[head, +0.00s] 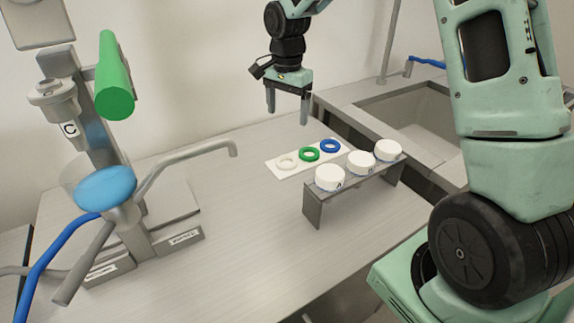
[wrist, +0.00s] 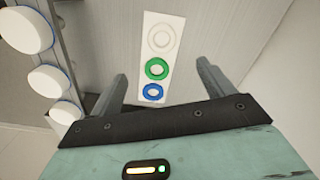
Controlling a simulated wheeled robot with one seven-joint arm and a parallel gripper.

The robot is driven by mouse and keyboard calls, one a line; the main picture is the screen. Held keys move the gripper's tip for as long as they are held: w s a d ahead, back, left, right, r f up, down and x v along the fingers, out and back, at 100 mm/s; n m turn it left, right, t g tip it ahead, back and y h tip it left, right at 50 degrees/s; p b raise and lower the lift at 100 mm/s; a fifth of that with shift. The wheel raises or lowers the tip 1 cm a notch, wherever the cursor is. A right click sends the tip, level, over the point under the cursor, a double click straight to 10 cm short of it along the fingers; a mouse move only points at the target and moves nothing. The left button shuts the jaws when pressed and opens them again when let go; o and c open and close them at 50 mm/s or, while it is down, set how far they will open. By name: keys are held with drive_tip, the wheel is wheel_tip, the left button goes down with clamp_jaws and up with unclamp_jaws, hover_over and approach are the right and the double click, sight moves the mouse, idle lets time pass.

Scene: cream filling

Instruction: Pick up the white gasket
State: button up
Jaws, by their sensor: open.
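The white gasket (head: 287,163) lies flat on a white strip (head: 276,174) on the table, at the left end of a row. Beside it lie a green gasket (head: 309,154) and a blue gasket (head: 330,146). In the wrist view the white gasket (wrist: 161,38) is at the far end of the strip, with the green and blue ones nearer. My gripper (head: 287,116) is open and empty, raised above the table behind the strip. In the wrist view its fingers (wrist: 161,88) are spread on either side of the strip's near end.
A grey stand (head: 316,209) with three white round caps, such as the cap (head: 330,177), stands just in front of the strip. A filling machine with a green cylinder (head: 115,75) is at left. A sink (head: 410,125) is at right. The table's middle is clear.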

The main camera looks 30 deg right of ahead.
hover_over(286, 157)
drive_tip(key=s, duration=0.2)
drive_tip(key=f, duration=0.6)
drive_tip(key=a+f, duration=0.1)
drive_tip(key=f, duration=0.2)
drive_tip(key=shift+f+p, duration=0.2)
drive_tip(key=shift+p, duration=0.2)
drive_tip(key=shift+w+a+f+p, duration=0.1)
drive_tip(key=shift+f+p, duration=0.4)
drive_tip(key=shift+f, duration=2.4)
drive_tip(key=c, duration=1.1)
